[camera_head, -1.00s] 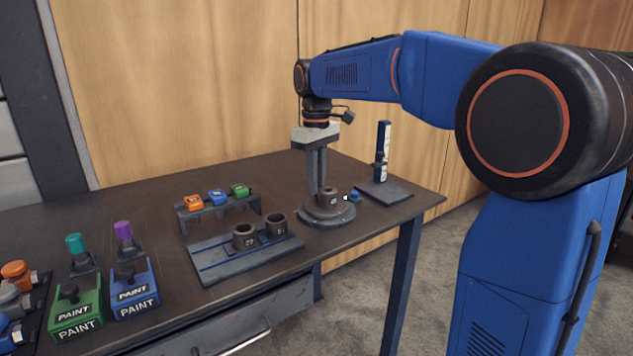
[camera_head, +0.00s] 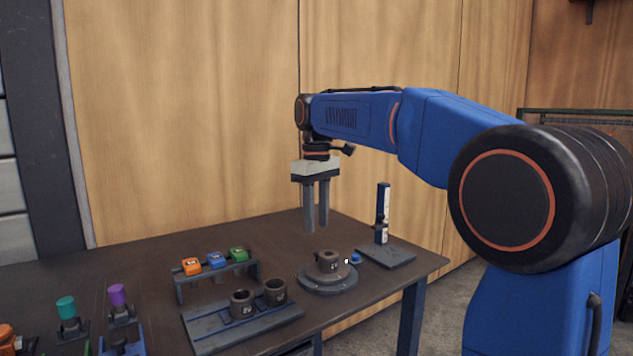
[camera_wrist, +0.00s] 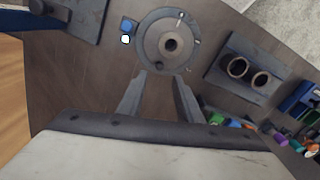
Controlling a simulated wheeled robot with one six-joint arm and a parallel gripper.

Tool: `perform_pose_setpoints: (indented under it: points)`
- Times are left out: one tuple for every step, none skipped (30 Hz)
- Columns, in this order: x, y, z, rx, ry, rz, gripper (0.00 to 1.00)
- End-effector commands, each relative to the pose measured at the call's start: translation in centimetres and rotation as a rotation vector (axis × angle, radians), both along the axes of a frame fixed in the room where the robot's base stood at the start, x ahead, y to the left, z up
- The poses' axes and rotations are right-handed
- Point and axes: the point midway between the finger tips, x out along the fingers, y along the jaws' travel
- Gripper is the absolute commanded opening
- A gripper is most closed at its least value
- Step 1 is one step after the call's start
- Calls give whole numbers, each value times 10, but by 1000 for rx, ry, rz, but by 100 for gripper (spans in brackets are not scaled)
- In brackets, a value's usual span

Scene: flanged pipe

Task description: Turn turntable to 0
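My gripper (camera_head: 316,230) hangs above and behind the turntable, fingers pointing down and empty. In the wrist view its two fingers stand apart, short of the disc. I cannot read the turntable's angle.
A fixture with two dark cups (camera_head: 276,291) lies left of the turntable. Behind it stands a rack (camera_head: 216,274) with orange, blue and green blocks. A blue upright post (camera_head: 383,212) on a plate stands to the right.

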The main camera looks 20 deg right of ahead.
Motion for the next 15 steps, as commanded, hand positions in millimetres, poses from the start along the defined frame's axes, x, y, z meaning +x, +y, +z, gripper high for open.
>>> perform_pose_setpoints:
  points:
    - [1,0,11,0,-4,0,32]
    - [1,0,17,1,-3,0,32]
    - [1,0,25,0,-4,0,32]
    - [1,0,31,1,-3,0,32]
    - [1,0,37,1,-3,0,32]
    - [1,0,45,1,-3,0,32]
    - [1,0,50,0,-2,0,32]
    - [1,0,56,1,-3,0,32]
    - [1,0,63,0,-2,0,32]
    - [1,0,68,1,-3,0,32]
    - [1,0,72,0,-2,0,32]
    - [1,0,78,0,-2,0,32]
    - [1,0,82,0,-2,0,32]
    - [1,0,86,0,-2,0,32]
    - [1,0,90,0,-2,0,32]
